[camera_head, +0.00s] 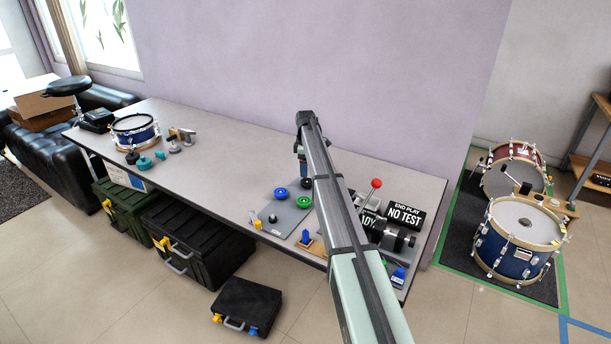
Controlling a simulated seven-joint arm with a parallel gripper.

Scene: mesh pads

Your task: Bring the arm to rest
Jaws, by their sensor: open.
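My arm reaches up from the bottom edge, over the long grey table (222,140). Its far end bends down behind the long link, and my gripper (305,180) hangs low over the table there. The gripper is small and partly hidden by the link; it is open, and I see nothing held in it. Whether the gripper touches anything is too small to tell.
Right of the arm stand a red-knobbed lever (376,184), a black sign (404,216) and dark machinery (397,238). A blue snare drum (135,131) and small tools (176,140) sit at the table's left. The table's middle is clear. Black cases (198,240) stand below.

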